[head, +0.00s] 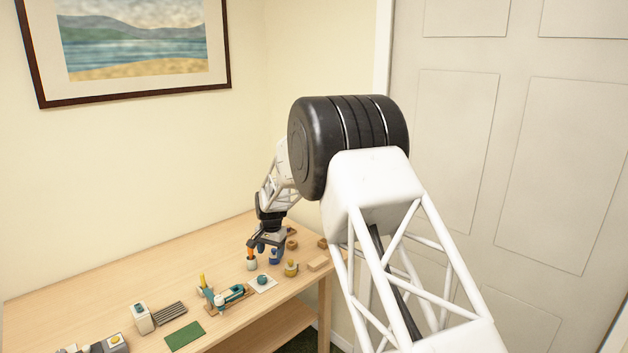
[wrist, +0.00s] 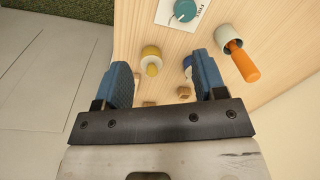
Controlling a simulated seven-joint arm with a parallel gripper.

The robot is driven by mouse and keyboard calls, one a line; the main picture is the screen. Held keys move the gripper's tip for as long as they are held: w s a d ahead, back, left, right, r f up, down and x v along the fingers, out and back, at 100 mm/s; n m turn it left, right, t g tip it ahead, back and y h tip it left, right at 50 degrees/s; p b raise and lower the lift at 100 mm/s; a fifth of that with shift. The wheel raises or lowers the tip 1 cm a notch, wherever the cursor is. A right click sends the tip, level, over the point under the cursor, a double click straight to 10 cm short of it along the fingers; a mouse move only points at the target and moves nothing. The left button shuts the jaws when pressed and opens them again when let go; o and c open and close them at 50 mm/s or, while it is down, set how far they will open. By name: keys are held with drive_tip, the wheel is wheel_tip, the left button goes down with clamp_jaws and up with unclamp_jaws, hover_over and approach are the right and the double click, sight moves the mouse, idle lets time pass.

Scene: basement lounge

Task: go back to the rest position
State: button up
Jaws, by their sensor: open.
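My gripper (head: 264,246) is over the far right part of the wooden table (head: 106,274), pointing down. In the wrist view its two blue-padded fingers (wrist: 163,76) stand apart with nothing held between them. Beyond the fingertips is a yellow-topped piece (wrist: 151,62), apart from both pads. A blue piece (wrist: 187,66) is partly hidden behind the right finger. An orange handle (wrist: 243,64) stands in a white cup to the right of that finger.
A white plate with a teal knob (wrist: 184,10) lies near the fingers. Small wooden blocks (head: 318,264) lie near the table's right end. A teal device (head: 232,296), a green mat (head: 185,336) and a white box (head: 142,318) lie further left. A door (head: 500,130) is at right.

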drive_tip(key=s+d+r+n+t, duration=0.1)
drive_tip(key=s+d+r+n, duration=0.1)
drive_tip(key=s+d+r, duration=2.2)
drive_tip(key=s+d, duration=0.3)
drive_tip(key=s, duration=0.9)
drive_tip(key=s+d+n, duration=0.1)
drive_tip(key=s+d, duration=0.3)
drive_tip(key=s, duration=0.9)
drive_tip(key=s+d+f+t, duration=0.1)
drive_tip(key=s+d, duration=0.2)
drive_tip(key=s, duration=0.9)
drive_tip(key=shift+s+d+h, duration=0.2)
drive_tip(key=shift+d+h, duration=0.2)
